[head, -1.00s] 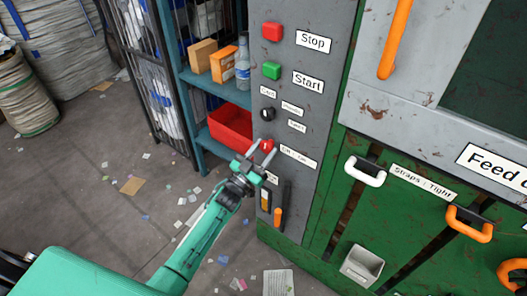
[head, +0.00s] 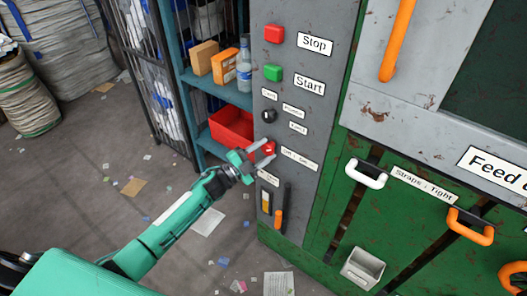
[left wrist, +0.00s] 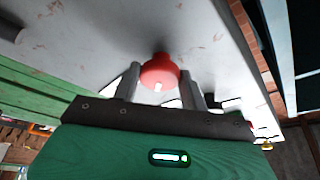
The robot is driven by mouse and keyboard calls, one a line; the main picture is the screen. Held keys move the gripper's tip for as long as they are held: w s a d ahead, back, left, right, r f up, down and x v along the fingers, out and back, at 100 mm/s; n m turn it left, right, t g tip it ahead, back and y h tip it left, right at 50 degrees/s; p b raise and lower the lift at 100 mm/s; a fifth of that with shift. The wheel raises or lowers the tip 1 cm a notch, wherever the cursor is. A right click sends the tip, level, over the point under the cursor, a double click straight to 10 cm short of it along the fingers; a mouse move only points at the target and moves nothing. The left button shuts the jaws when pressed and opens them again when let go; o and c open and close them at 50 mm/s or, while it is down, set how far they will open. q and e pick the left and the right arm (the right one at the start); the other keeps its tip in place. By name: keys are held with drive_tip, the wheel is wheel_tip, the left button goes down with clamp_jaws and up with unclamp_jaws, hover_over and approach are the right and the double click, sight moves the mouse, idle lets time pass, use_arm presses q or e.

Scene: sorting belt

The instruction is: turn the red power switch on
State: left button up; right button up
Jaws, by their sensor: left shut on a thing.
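The red power switch (head: 269,147) is a red knob on the grey control panel (head: 295,133), to the left of a small white label. It also shows in the left wrist view (left wrist: 159,72), between the two grey fingers. My left gripper (head: 265,152) is at the panel, with its fingers on either side of the red knob and shut on it. The fingers hide part of the knob in the head view. My right gripper is in neither view.
A red Stop button (head: 274,34), a green Start button (head: 273,73) and a black selector knob (head: 268,116) sit above on the panel. An orange-handled lever (head: 279,217) is below. A shelf with a red bin (head: 232,127) stands to the left.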

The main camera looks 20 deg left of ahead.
use_arm(q)
drive_tip(key=shift+r+m+g, duration=0.1)
drive_tip(key=shift+m+g, duration=0.2)
drive_tip(key=shift+m, duration=0.3)
drive_tip(key=m+p, duration=0.1)
drive_tip(key=m, duration=0.1)
drive_tip(key=m+g+p, duration=0.1)
drive_tip(key=m, duration=0.2)
drive_tip(key=shift+r+g+y, duration=0.15)
drive_tip(key=shift+g+y, duration=0.15)
drive_tip(key=shift+m+g+p, duration=0.3)
drive_tip(key=shift+m+p, duration=0.15)
drive_tip(key=shift+m, duration=0.25)
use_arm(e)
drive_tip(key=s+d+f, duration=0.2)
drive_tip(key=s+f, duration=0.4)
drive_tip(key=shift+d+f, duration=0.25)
use_arm(q)
drive_tip(key=o, duration=0.9)
drive_tip(key=shift+o, duration=0.2)
